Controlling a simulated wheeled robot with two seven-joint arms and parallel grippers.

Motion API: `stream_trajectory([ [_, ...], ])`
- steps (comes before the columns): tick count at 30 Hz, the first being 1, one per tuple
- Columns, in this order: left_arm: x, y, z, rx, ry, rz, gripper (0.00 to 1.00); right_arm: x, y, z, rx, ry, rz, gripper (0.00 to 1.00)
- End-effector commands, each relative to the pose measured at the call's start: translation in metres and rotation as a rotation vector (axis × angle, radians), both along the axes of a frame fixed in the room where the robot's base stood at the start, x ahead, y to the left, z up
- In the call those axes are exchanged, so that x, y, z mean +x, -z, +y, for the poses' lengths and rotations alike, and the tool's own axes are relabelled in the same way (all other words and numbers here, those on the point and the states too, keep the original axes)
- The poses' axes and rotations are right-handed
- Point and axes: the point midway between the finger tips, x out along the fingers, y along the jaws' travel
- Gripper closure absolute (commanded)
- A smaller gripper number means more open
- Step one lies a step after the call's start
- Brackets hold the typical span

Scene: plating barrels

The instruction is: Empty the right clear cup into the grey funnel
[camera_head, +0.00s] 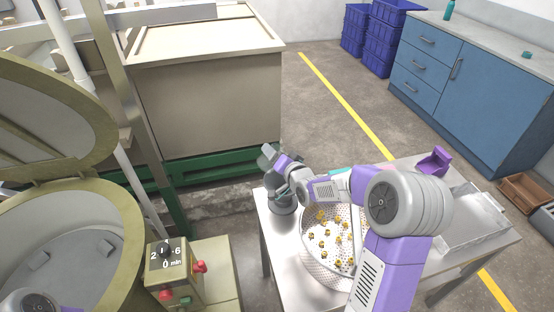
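My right arm reaches in from the lower right across a metal table (269,245). Its hand end, the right gripper (268,153), is at the table's far left corner, small and partly turned away, so its fingers cannot be made out. A grey rounded object (283,205) stands at that corner just below the hand; it may be the grey funnel, but its shape is partly covered. No clear cup can be made out. Only a rounded part of my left arm shows at the lower left edge; the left gripper is out of view.
A perforated bowl (312,262) with several small yellow pieces sits on the table, partly behind my arm. A metal tray (480,222) and a purple holder (434,160) are to the right. An open round vessel (130,230) and a control box (172,270) stand at left.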

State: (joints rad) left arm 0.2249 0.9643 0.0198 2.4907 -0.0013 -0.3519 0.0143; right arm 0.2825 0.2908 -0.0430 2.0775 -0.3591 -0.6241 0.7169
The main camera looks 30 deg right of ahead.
Motion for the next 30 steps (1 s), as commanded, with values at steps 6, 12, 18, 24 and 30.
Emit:
stream_trajectory([
  [6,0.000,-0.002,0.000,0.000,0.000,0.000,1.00,0.000,-0.010,0.001,-0.200,-0.002,0.047,0.58],
  [12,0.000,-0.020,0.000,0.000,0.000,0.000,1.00,0.001,-0.020,0.002,-0.378,-0.003,0.092,0.58],
  [18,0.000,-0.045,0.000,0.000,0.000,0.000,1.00,0.000,-0.028,0.002,-0.561,-0.003,0.139,0.58],
  [24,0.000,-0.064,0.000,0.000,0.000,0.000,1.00,0.000,-0.033,0.001,-0.717,-0.002,0.175,0.58],
  [30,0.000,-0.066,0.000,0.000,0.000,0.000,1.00,0.000,-0.031,0.000,-0.763,0.000,0.184,0.58],
])
